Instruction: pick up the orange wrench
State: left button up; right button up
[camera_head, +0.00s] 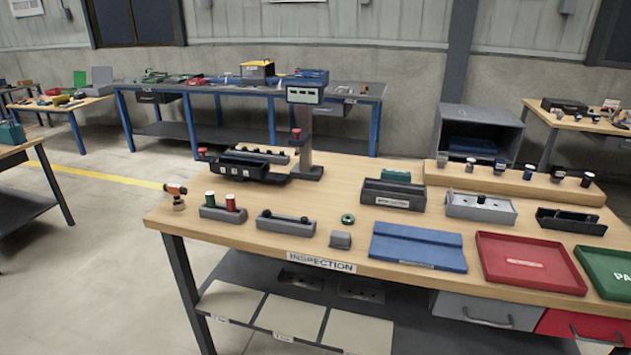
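I cannot make out a clear orange wrench in the head view. A small orange and black object (176,191) stands at the left corner of the wooden inspection table (262,236); it looks more like a small powered tool, but it is too small to be sure. Small yellow and orange items (62,100) lie on a wooden table at the far left, too small to identify. Neither of my grippers shows in this view.
The inspection table carries a grey block with green and red pieces (222,213), a blue mat (417,247), a red tray (529,262) and a green tray (607,272). A blue-legged bench (200,86) stands behind. The floor at left (110,250) is clear.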

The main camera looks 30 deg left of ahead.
aim_at(179, 205)
jog(key=u, duration=1.85)
jog(key=i+j, duration=0.15)
jog(key=i, duration=0.15)
